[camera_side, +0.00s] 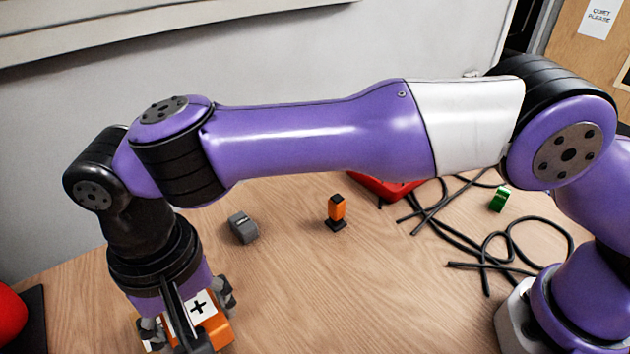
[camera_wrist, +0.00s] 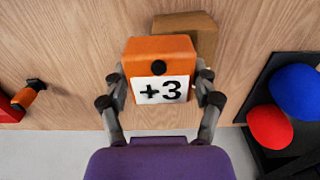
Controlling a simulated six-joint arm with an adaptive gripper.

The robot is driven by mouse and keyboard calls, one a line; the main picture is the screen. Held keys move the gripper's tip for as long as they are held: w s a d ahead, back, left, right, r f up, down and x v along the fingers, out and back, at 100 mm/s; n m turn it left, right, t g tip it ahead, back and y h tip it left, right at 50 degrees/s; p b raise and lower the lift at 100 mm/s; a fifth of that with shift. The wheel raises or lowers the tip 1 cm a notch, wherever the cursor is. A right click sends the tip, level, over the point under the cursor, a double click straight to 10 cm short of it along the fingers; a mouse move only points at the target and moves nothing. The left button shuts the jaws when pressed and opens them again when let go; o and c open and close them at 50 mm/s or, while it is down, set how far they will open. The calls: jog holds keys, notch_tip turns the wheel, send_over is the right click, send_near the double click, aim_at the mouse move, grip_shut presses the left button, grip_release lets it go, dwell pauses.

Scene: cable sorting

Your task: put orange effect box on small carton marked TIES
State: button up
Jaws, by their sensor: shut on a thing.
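A black tray (camera_wrist: 252,112) holds a red ball (camera_wrist: 270,127) and a blue ball (camera_wrist: 297,90). A grey block (camera_side: 243,227), an orange piece on a black base (camera_side: 336,210), a green block (camera_side: 499,198) and black cables (camera_side: 500,245) lie on the wooden table. Mid-table is mostly clear.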

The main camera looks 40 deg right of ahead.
jog(key=shift+f, duration=0.45)
jog(key=shift+f, duration=0.1)
jog(key=o, duration=1.2)
jog(key=shift+o, duration=0.2)
